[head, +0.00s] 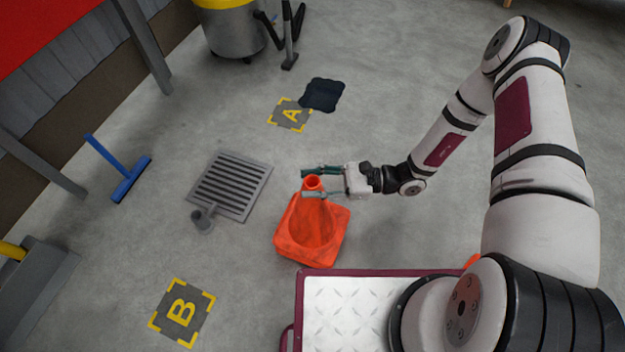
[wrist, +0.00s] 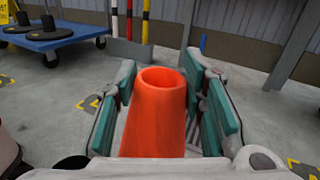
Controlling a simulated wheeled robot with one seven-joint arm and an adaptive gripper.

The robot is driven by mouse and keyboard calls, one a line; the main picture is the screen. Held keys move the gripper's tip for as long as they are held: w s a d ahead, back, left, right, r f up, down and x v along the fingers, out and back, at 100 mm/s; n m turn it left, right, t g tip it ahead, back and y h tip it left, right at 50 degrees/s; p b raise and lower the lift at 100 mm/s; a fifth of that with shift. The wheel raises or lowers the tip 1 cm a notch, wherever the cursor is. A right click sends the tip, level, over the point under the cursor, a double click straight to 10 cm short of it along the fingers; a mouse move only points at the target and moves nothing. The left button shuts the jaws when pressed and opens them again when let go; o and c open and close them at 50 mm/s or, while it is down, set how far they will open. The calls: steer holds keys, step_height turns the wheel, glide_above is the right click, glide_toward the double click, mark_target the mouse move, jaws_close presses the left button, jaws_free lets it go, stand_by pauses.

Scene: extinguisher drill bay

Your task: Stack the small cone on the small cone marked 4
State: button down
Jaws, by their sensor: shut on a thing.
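My gripper (head: 309,183) is shut on the top of an orange small cone (head: 311,238), with one finger on each side just below its open tip. In the wrist view the orange cone (wrist: 158,115) stands between the teal finger pads, its round hole facing up. I cannot tell whether its square base touches the floor. No number shows on it. A small orange patch (head: 472,260) shows beside my arm at the right; most of it is hidden, so I cannot tell what it is. No cone marked 4 can be made out.
A floor grate (head: 230,185) lies left of the cone. A dark cloth (head: 322,95) lies by A. A blue squeegee (head: 128,180) is at left. A blue trolley (wrist: 60,38) carries black weights.

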steer(key=shift+f+b, duration=0.55)
steer(key=shift+f, duration=2.35)
steer(key=c, duration=0.9)
jaws_free()
steer(key=shift+c, duration=0.2)
steer(key=shift+f, duration=0.1)
steer(key=shift+d, duration=0.15)
steer(key=d, duration=1.1)
steer(key=shift+w+d, duration=0.35)
steer(key=shift+w, duration=0.1)
